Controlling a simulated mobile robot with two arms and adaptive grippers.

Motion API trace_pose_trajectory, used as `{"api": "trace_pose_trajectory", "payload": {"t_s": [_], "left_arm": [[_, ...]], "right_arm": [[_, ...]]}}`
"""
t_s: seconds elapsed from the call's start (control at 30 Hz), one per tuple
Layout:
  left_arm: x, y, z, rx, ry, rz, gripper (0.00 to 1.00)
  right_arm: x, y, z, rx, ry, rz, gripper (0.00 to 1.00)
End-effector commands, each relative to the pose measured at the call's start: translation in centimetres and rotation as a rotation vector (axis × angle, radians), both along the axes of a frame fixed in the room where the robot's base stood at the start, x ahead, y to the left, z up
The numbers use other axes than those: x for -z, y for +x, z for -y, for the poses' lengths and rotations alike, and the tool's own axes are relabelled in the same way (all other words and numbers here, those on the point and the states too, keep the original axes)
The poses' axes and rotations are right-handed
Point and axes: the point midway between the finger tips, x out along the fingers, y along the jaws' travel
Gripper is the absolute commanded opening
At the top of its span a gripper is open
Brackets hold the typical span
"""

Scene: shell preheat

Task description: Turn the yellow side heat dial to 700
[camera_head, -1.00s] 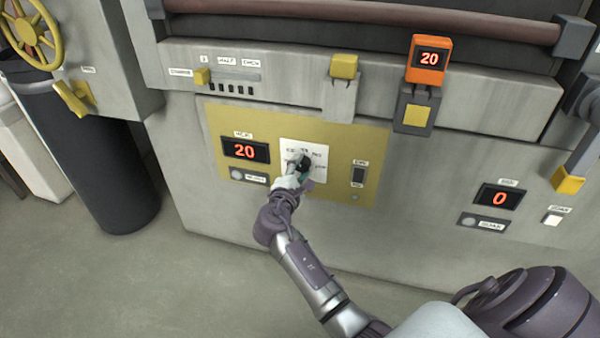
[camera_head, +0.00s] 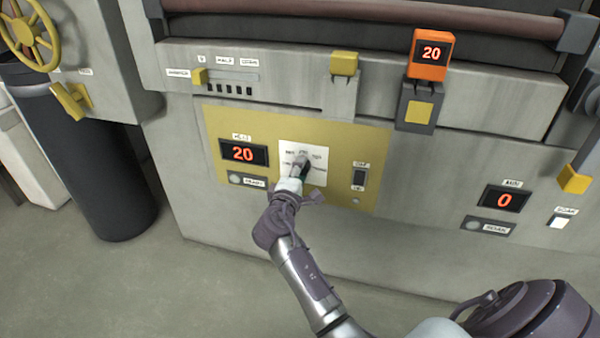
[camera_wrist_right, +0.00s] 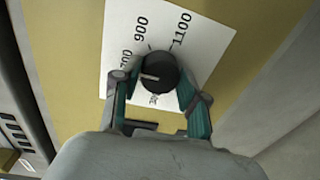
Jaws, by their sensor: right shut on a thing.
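The heat dial is a round black knob (camera_wrist_right: 157,75) on a white scale card (camera_wrist_right: 118,30) with printed numbers. In the right wrist view 900 and 1100 read clearly; the label to the left is partly hidden. The knob's light pointer line points left, towards that partly hidden label. My right gripper (camera_wrist_right: 158,88) has its teal-padded fingers shut on the knob, one on each side. In the head view my right gripper (camera_head: 296,171) covers much of the dial on the yellow panel (camera_head: 225,118). My left gripper is not in view.
A display (camera_head: 243,153) left of the dial reads 20. An orange display (camera_head: 431,53) above also reads 20, and another (camera_head: 504,199) at right reads 0. A switch (camera_head: 360,177) sits just right of the card. A dark cylinder (camera_head: 95,165) stands at left.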

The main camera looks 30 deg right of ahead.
Motion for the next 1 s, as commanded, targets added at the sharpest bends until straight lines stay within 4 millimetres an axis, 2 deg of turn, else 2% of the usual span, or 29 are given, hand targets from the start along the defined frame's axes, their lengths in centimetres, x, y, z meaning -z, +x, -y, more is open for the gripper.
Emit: {"api": "trace_pose_trajectory", "payload": {"t_s": [0.23, 0.27, 0.4, 0.77, 1.0], "left_arm": [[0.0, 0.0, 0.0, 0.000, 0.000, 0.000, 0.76], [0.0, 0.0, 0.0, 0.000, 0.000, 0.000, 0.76], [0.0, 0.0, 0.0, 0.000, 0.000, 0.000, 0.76], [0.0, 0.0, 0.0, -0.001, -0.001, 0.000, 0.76], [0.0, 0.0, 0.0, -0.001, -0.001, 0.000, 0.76]], "right_arm": [[0.2, 0.0, -0.1, 0.000, 0.003, -0.004, 0.08], [0.2, 0.0, -0.1, 0.000, 0.002, -0.003, 0.48], [0.1, 0.0, -0.1, 0.000, 0.002, -0.003, 0.69], [0.1, -0.3, -0.4, -0.001, 0.000, -0.003, 0.69], [-0.1, -2.9, -3.4, -0.002, 0.003, -0.003, 0.69]]}}
